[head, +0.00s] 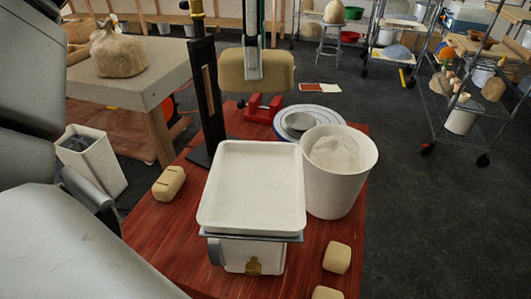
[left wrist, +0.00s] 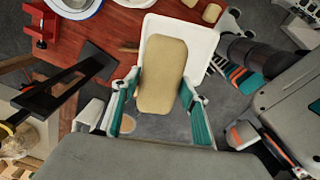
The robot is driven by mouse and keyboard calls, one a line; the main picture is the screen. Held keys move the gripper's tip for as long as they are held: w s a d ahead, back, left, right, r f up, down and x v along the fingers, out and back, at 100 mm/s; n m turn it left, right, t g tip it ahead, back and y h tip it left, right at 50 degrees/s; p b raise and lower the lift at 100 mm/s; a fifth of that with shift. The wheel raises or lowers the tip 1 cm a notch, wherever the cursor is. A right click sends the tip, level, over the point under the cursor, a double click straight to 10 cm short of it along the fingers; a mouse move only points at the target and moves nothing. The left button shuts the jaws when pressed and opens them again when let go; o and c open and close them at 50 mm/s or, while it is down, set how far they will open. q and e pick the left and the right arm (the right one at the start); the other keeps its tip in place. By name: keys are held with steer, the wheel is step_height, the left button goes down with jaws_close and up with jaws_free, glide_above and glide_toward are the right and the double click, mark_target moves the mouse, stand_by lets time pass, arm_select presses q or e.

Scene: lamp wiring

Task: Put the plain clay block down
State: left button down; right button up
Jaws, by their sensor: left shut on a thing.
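The plain clay block (head: 280,72), tan with rounded edges, hangs in the air in the upper middle of the head view. My left gripper (head: 253,76) points down and is shut on it; one finger crosses the block's near face. In the left wrist view the block (left wrist: 162,75) lies between the teal fingers of the left gripper (left wrist: 160,98) and covers part of the white tray (left wrist: 200,42). In the head view that tray (head: 253,185) sits empty on a scale (head: 235,255) on the red table (head: 185,225). I cannot see my right gripper.
A white bucket (head: 318,190) with pale contents stands right of the tray. A black stand (head: 208,110), red holder (head: 262,110) and plates (head: 335,112) are behind. A slotted small block (head: 169,183) lies left; small blocks (head: 337,257) lie at front right.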

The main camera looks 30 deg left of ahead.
arm_select(q)
step_height(320, 180, down, 20)
steer(key=shift+r+b, duration=0.1)
steer(key=shift+b, duration=0.5)
stand_by(0.5)
steer(key=c, duration=1.1)
jaws_free()
steer(key=shift+f, duration=0.25)
steer(key=shift+r, duration=0.1)
step_height(320, 180, up, 12)
steer(key=shift+r, duration=0.1)
